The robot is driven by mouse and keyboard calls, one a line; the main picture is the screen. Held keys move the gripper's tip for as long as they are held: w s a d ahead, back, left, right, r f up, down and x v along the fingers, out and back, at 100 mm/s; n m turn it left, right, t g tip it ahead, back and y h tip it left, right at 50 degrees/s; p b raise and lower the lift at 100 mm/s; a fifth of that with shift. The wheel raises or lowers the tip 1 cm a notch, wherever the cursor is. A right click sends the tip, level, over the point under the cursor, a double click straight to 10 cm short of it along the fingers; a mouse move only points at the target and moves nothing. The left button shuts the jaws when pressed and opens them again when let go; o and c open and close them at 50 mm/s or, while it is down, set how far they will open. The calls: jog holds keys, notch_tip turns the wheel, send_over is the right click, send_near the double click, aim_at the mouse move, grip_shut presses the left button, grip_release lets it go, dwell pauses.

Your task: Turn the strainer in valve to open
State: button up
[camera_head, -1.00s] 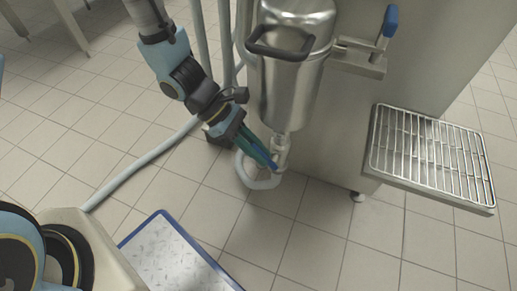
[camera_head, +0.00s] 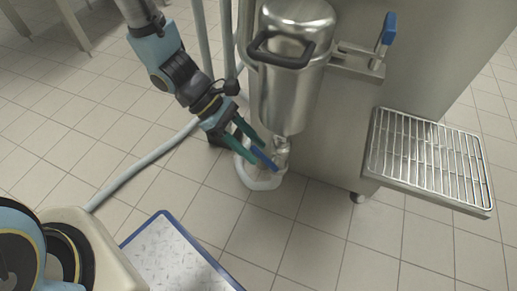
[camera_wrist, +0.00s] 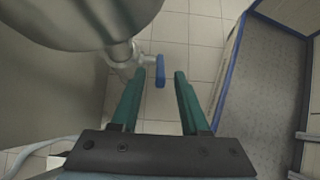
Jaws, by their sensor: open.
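The strainer in valve (camera_head: 281,150) is a metal fitting under the steel strainer tank (camera_head: 290,95), with a blue handle (camera_head: 264,159) pointing left toward my gripper. In the wrist view, the blue handle (camera_wrist: 160,71) lies between my fingertips, closer to the left finger, and the metal valve body (camera_wrist: 121,65) is to its left. My gripper (camera_head: 257,152) is open, with its teal fingers on either side of the handle. I cannot tell whether a finger touches it.
A grey hose (camera_head: 150,160) runs along the tiled floor and curls below the valve. A blue-edged platform (camera_head: 180,258) stands at the bottom. A wire drip grate (camera_head: 430,155) sticks out on the right, and another blue lever (camera_head: 388,28) is at the top.

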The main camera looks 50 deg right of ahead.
jog(key=p+v, duration=0.2)
jog(key=v, duration=0.6)
jog(key=shift+c, duration=0.3)
